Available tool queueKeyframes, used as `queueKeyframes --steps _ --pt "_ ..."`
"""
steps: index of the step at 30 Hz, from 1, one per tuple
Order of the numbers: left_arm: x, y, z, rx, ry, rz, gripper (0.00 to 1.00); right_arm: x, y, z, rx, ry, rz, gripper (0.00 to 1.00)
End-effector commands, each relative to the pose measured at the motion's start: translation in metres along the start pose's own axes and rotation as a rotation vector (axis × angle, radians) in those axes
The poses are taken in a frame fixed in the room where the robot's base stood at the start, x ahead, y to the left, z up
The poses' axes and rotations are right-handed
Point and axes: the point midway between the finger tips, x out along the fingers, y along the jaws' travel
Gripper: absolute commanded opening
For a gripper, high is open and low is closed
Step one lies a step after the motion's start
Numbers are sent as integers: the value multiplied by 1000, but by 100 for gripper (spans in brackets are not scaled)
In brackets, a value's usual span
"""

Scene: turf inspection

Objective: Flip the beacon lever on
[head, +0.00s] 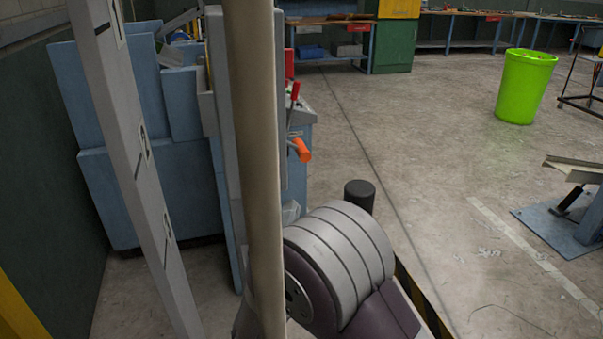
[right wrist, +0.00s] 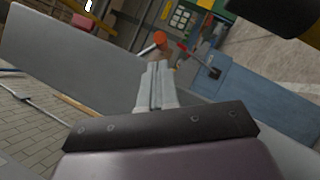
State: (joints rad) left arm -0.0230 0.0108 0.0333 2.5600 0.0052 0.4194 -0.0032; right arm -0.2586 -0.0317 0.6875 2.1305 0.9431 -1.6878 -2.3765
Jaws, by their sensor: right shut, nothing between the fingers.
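A lever with an orange end (head: 302,150) sticks out from the side of the blue machine (head: 298,127). A thin red handle (head: 294,92) stands above it. Neither carries a readable label, so I cannot tell for sure which is the beacon lever. In the right wrist view the orange end (right wrist: 160,38) shows just beyond my right gripper (right wrist: 156,66). The fingers are shut and empty. Contact with the lever cannot be told. In the head view, my right arm and a beige pole (head: 256,150) hide most of the area below the lever. My left gripper is not seen.
A black cylinder (head: 359,195) stands beside my arm. A green bin (head: 525,86) stands on the open floor at right. Control buttons (right wrist: 182,17) show near the lever in the wrist view.

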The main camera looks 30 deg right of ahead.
Motion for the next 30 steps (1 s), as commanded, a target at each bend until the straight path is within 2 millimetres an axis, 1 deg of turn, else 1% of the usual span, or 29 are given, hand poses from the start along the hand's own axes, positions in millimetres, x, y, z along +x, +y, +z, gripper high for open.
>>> queueKeyframes --steps 1,6,9,13,18,30 --pt "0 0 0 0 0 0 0 11 -1 2 0 -5 -2 0" --pt "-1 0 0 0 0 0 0 48 0 1 0 -4 -1 0" --pt "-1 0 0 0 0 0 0 68 0 1 -1 -4 0 0" --pt "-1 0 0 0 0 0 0 87 0 1 0 -2 0 0" --pt "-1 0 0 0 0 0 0 99 -1 0 0 0 -1 0" --pt "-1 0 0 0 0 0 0 101 -1 0 -2 1 1 0"
